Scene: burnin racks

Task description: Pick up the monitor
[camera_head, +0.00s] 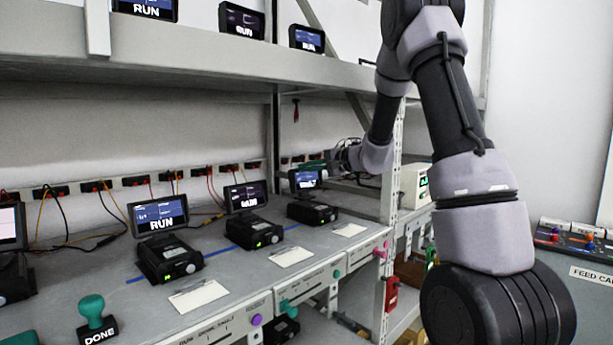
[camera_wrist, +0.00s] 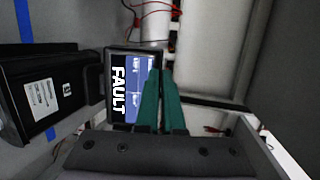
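The monitor (camera_head: 305,180) is a small black-framed screen at the far end of the bench row, above a black base unit (camera_head: 312,212). In the wrist view the monitor (camera_wrist: 118,90) shows white "FAULT" text on a blue and black screen. My gripper (camera_head: 314,165) is at its top edge. In the wrist view the green fingers of my gripper (camera_wrist: 161,75) are close together. One finger overlaps the top part of the screen and the other lies beyond the edge. They appear shut on the monitor's top edge; the contact itself is hidden.
Two more monitors (camera_head: 159,214) (camera_head: 246,196) reading "RUN" stand on the same shelf. An upper shelf (camera_head: 220,70) holds more screens. A rack post (camera_head: 391,170) stands close to my arm. Red and black wires (camera_head: 100,190) run along the back wall.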

